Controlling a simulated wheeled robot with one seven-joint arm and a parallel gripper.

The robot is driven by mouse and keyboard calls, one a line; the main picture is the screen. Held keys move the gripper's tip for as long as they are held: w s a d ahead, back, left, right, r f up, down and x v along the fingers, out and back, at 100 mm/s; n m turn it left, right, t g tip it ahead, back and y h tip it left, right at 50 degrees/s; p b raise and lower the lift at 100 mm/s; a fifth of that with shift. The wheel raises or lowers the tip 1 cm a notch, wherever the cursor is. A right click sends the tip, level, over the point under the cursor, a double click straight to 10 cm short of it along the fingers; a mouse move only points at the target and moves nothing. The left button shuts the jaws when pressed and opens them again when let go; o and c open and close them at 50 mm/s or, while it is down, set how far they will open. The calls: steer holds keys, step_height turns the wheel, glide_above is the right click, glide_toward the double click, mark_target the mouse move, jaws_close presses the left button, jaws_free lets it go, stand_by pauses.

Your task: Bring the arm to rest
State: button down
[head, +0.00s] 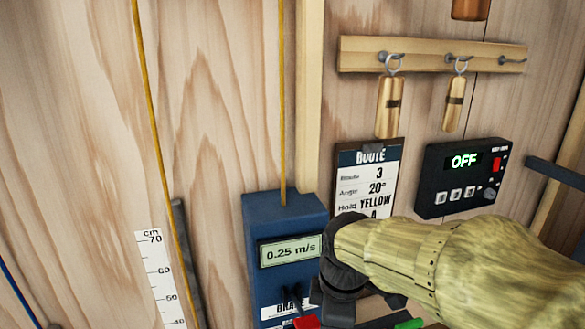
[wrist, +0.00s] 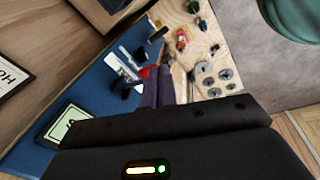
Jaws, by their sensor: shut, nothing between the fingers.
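My arm (head: 400,255) reaches in from the right of the head view. Its wrist bends down in front of the wall, just right of the blue box (head: 262,215). My gripper points downward near the bottom edge of the head view, mostly hidden by the wrist. In the wrist view my gripper (wrist: 160,75) shows dark fingers close together, shut and empty. The blue box also lies to the left there, close beside the fingers. Whether the fingers touch the box, I cannot tell.
The box's display (head: 291,251) reads 0.25 m/s. A route card (head: 366,170) and a black control panel (head: 462,178) reading OFF are on the wall. Brass cylinders hang from a wooden hook rail (head: 430,57). A wooden board (wrist: 205,45) with small gear lies beyond my fingers.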

steer(key=s+d+f+m, duration=0.2)
steer(key=d+f+m, duration=0.6)
steer(key=m, duration=0.8)
step_height(320, 180, down, 4)
steer(key=shift+s+r+h, duration=0.2)
steer(key=shift+r+h, duration=0.05)
steer(key=shift+h, duration=0.05)
steer(key=shift+d, duration=0.1)
